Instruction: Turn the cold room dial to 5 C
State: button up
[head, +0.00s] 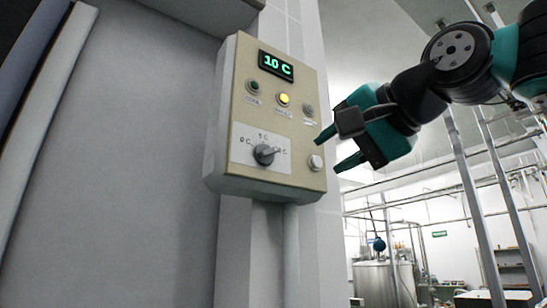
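The cold room dial (264,154) is a dark round knob with a pointer on a white scale plate. The plate (242,157) has marks reading 0 C at left, 5 C at top and a partly hidden mark at right. The pointer is turned toward the right mark. The display (276,66) above reads 10 C in green. My gripper (328,153) is to the right of the dial, with its two teal fingers apart and pointing left. It is empty and appears apart from the dial.
A steel tank (383,282) stands far behind.

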notch_tip(320, 180, up, 6)
jog(key=s+f+m+t, duration=0.1)
jog(key=s, duration=0.1)
jog(key=p, duration=1)
send_near(271, 151)
jog(key=shift+y, duration=0.4)
jog(key=x, duration=0.8)
jog(key=shift+d, duration=0.2)
jog(key=shift+w+a+f, duration=0.1)
jog(key=shift+w+a, duration=0.1)
jog(key=shift+w, duration=0.2)
grip_shut()
